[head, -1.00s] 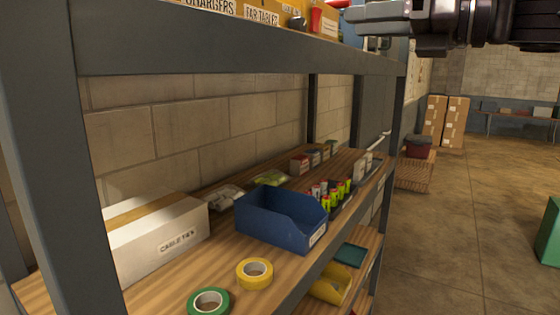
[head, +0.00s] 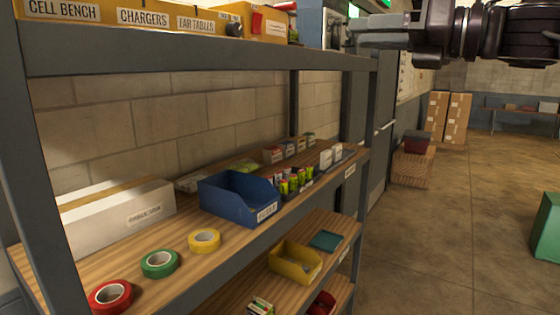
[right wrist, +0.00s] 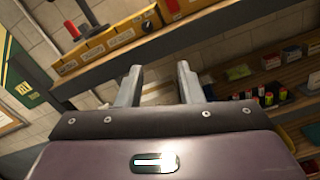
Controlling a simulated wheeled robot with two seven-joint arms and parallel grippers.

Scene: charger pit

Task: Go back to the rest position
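My right gripper (head: 352,34) reaches in from the upper right of the head view, in front of the far end of the shelf unit's upper beam. In the right wrist view its two fingers (right wrist: 158,72) stand apart with nothing held between them. Beyond the fingers I see the shelf edge and yellow labelled bins (right wrist: 110,40). My left gripper is not in view.
The shelf unit's upper beam (head: 200,58) runs close by at left. Its middle board holds a white box (head: 118,218), a blue bin (head: 238,197) and tape rolls, the nearest red (head: 110,296). A yellow bin (head: 295,262) sits below.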

